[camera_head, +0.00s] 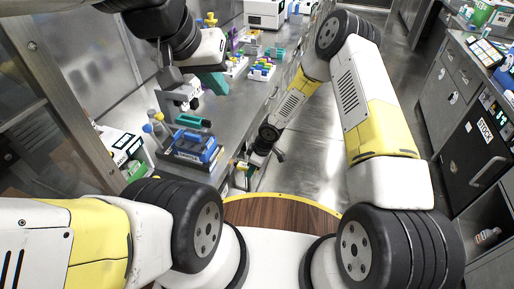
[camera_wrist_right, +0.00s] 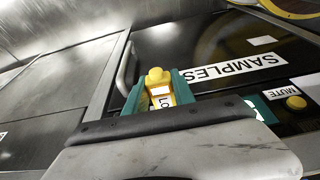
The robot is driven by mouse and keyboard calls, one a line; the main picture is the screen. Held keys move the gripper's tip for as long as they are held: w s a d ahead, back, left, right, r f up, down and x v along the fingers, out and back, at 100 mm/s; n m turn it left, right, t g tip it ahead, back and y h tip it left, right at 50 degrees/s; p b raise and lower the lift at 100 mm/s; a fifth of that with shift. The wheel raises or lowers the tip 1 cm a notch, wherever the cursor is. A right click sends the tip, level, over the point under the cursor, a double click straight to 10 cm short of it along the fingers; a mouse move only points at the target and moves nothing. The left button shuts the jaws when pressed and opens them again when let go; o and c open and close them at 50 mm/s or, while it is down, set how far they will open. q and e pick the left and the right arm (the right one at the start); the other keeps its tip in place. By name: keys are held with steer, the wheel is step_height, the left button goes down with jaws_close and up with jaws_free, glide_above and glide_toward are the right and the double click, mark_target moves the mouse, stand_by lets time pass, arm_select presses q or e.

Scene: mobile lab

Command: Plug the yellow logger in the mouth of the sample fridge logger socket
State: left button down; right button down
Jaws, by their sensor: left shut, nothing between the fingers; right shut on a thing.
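The yellow logger (camera_wrist_right: 155,76), with a white lettered label, is between the teal fingers of my right gripper (camera_wrist_right: 160,92), which is shut on it. It stands before a dark front with a white SAMPLES label (camera_wrist_right: 235,68). In the head view my right gripper (camera_head: 243,165) is low beside the bench's front edge. The mouth of the logger socket is not clearly seen; I cannot tell whether the logger touches it. A teal piece with white marking (camera_wrist_right: 260,108) shows at right of the gripper. My left gripper (camera_head: 212,84) is shut and empty above the bench.
A yellow button (camera_wrist_right: 296,102) by a MUTE label and a door handle (camera_wrist_right: 126,70) are on or near the dark front. On the bench are a blue rack (camera_head: 195,147) and several coloured racks further back. The aisle floor (camera_head: 320,160) is clear.

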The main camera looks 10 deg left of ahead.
steer(key=shift+w+a, duration=0.2)
steer(key=shift+a, duration=0.65)
steer(key=c, duration=1)
jaws_free()
steer(key=shift+o, duration=0.2)
steer(key=v, duration=0.7)
steer(key=shift+d+r, duration=0.15)
steer(key=shift+r, duration=0.2)
